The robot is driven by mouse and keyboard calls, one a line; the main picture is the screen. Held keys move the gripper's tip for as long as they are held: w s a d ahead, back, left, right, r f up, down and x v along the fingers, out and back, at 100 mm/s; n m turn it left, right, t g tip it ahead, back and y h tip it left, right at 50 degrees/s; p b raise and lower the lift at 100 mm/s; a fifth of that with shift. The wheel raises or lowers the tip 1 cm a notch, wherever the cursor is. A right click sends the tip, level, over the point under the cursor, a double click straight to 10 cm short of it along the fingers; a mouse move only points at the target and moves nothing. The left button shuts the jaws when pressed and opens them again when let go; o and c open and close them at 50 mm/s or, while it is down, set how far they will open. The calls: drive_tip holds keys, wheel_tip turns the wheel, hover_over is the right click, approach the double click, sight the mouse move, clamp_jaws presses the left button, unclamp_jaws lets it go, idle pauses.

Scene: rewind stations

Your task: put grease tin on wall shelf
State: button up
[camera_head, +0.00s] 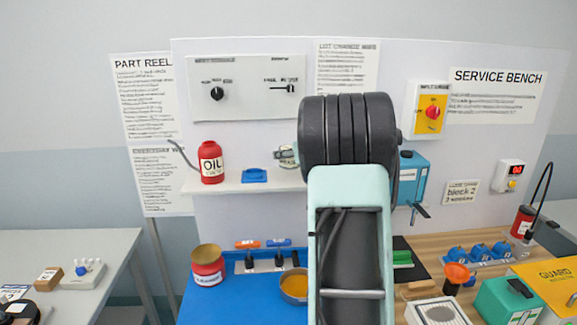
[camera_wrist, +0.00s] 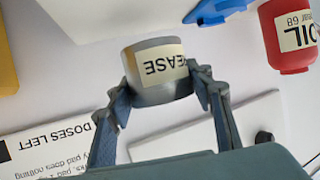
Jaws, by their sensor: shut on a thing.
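The grease tin (camera_wrist: 155,62) is a grey cylinder with a cream label, which reads upside down in the wrist view. My gripper (camera_wrist: 163,92) is shut on it, with one finger on each side. In the head view, the tin and fingers show only in part left of my arm, near the right part of the white wall shelf (camera_head: 228,188). My arm hides the shelf's right end. I cannot tell whether the tin touches the shelf.
On the shelf, a red oil can (camera_head: 211,163) stands at the left and a blue item (camera_head: 255,175) lies between it and the tin. A white control panel (camera_head: 247,88) is on the wall above. Below are a red tin (camera_head: 208,268) and a round bowl (camera_head: 294,287) on a blue surface.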

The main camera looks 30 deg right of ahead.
sight(289, 163)
drive_tip(key=shift+w+f+b, duration=0.2)
drive_tip(key=shift+f, duration=0.75)
drive_tip(key=shift+w+f+b, duration=0.2)
drive_tip(key=shift+f, duration=0.75)
drive_tip(key=shift+f, duration=0.15)
drive_tip(key=o, duration=1.3)
drive_tip(key=shift+f, duration=0.1)
drive_tip(key=shift+o, duration=0.2)
drive_tip(key=shift+r, duration=0.25)
drive_tip(key=v, duration=1.2)
drive_tip(key=shift+f, duration=0.1)
